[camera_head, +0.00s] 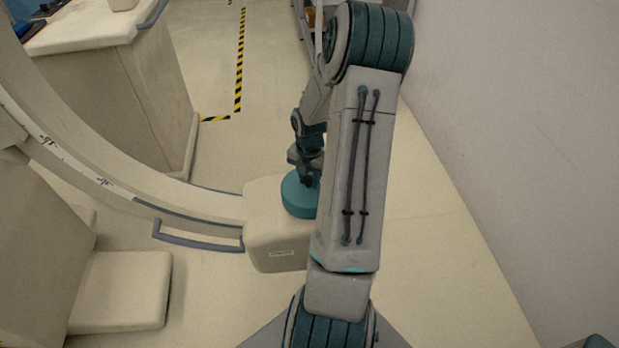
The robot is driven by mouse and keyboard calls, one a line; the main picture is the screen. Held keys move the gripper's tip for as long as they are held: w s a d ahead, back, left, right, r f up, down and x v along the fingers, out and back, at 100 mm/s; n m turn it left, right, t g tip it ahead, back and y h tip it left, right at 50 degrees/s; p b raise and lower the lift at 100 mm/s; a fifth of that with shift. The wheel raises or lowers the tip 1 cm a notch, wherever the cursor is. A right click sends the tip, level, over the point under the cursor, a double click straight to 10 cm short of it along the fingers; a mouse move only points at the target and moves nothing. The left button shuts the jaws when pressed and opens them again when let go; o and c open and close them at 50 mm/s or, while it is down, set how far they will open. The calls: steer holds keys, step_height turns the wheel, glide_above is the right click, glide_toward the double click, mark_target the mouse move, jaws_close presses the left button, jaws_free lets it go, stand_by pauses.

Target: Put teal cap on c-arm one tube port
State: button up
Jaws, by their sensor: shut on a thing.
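The teal cap (298,197) is a round disc at the top of the cream box-shaped tube housing (278,238) at the lower end of the C-arm (140,185). My gripper (310,181) is above the cap and shut on it. The cap's right side is hidden behind my arm. The port under the cap is hidden, and I cannot tell whether the cap is seated or just above it.
A grey handle rail (200,240) sticks out left of the housing. A cream block (120,290) is at the lower left. A plain wall (520,130) bounds the right. Floor with yellow-black tape (239,60) is clear beyond.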

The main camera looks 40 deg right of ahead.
steer(key=shift+f, duration=0.15)
steer(key=o, duration=1)
step_height(320, 180, up, 12)
steer(key=f+p, duration=0.1)
steer(key=p, duration=0.1)
steer(key=a+r+m+h, duration=0.1)
steer(key=a+r+m, duration=0.45)
steer(key=a, duration=0.25)
steer(key=s+a+r+m, duration=0.2)
steer(key=s+a+m, duration=0.2)
steer(key=a+m, duration=0.1)
steer(key=s+a+r+m+t, duration=0.1)
steer(key=s+a+r+m, duration=0.2)
steer(key=a+m, duration=0.3)
steer(key=s+a+r+m+t+y, duration=0.1)
steer(key=s+a+r+m, duration=0.2)
steer(key=s+a+m, duration=0.3)
steer(key=shift+a, duration=0.7)
